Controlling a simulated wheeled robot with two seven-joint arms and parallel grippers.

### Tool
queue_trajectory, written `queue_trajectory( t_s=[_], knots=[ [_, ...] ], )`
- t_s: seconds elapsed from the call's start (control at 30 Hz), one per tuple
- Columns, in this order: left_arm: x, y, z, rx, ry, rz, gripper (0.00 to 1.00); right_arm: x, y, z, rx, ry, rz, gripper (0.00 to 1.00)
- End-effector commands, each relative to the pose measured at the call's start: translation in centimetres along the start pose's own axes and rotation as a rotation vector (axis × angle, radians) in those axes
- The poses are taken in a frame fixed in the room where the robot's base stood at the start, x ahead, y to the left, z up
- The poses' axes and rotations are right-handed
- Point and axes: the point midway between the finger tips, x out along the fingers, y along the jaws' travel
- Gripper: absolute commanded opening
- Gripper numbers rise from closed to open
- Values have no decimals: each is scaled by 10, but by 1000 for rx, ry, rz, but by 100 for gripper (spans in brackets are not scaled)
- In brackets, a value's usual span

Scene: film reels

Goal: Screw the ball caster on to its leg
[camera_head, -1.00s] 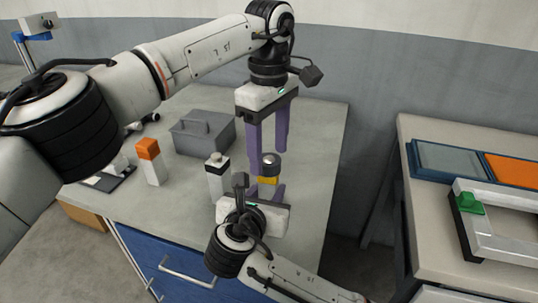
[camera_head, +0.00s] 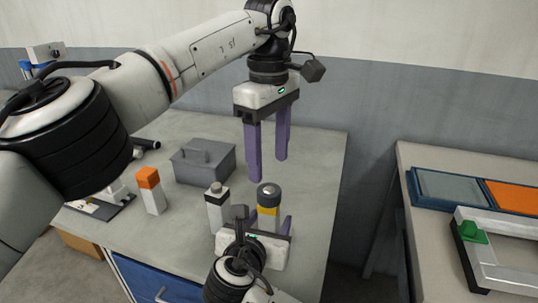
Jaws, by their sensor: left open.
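The leg (camera_head: 269,220), a pale post with a yellow band, stands upright near the bench's right side. A dark round cap with a light spot (camera_head: 268,192), apparently the ball caster, sits on its top; how tightly they join cannot be told. My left gripper (camera_head: 268,168) is open and empty, its two purple fingers pointing down above and behind the cap, apart from it. My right gripper (camera_head: 272,226) is low in front of the leg.
A pale post with a dark top (camera_head: 217,210) stands close left of the leg. The bench right of the leg is clear. A second table (camera_head: 425,235) holds a tray and frame.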

Motion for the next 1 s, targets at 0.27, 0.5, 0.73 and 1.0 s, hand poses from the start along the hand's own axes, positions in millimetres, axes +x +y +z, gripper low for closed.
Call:
queue_trajectory(
  t_s=[0.27, 0.5, 0.73, 1.0],
  knots=[
    [-1, 0, 0, 0, 0, 0, 60, -16, 1, 0, 0, 0, 3, 53],
    [-4, 0, 0, 0, 0, 0, 60, -63, 1, 0, 2, 1, 5, 53],
    [-6, 0, 0, 0, 0, 0, 60, -96, 1, 0, 0, 0, 2, 53],
    [-6, 0, 0, 0, 0, 0, 60, -104, 0, 0, 0, 0, 0, 53]
  ],
)
